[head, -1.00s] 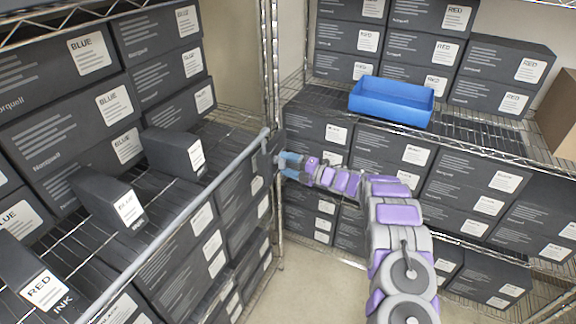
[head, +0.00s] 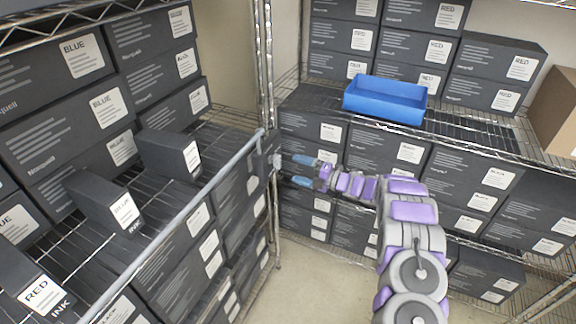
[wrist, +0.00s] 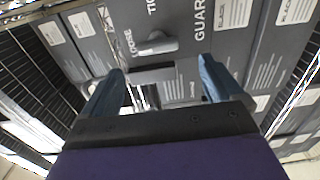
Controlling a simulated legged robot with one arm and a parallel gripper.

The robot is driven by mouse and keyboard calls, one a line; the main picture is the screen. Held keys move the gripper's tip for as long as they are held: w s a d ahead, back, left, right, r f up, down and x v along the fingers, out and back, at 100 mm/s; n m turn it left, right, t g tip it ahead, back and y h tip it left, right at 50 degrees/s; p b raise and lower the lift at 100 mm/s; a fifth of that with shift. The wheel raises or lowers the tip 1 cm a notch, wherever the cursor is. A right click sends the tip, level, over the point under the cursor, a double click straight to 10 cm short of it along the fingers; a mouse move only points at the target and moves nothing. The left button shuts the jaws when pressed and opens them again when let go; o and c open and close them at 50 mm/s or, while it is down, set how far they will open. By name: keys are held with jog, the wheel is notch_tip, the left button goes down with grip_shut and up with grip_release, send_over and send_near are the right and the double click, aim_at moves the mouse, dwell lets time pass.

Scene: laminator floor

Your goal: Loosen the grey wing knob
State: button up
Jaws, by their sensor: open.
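The grey wing knob (wrist: 155,45) sits on a dark panel (wrist: 182,22) in the wrist view. The panel has white lettering that reads LOOSE, part of TIG and GUARD. In the head view the knob (head: 277,161) is a small light shape on the panel (head: 268,147) at the end of the left shelf's front rail. My gripper (head: 304,171) is open and empty, just right of the knob and apart from it. In the wrist view its blue fingers (wrist: 160,73) are spread wide, with the knob beyond and between them.
A shelf post (head: 267,80) stands behind the panel. The left rack's rail (head: 185,215) runs toward me, with ink boxes (head: 103,200) behind it. A blue bin (head: 386,100) sits on the right rack among dark boxes. Floor (head: 320,275) between the racks is clear.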

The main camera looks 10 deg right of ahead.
jog(key=p+v, duration=0.1)
jog(key=v, duration=0.9)
jog(key=shift+s+d, duration=0.15)
jog(key=shift+d, duration=0.15)
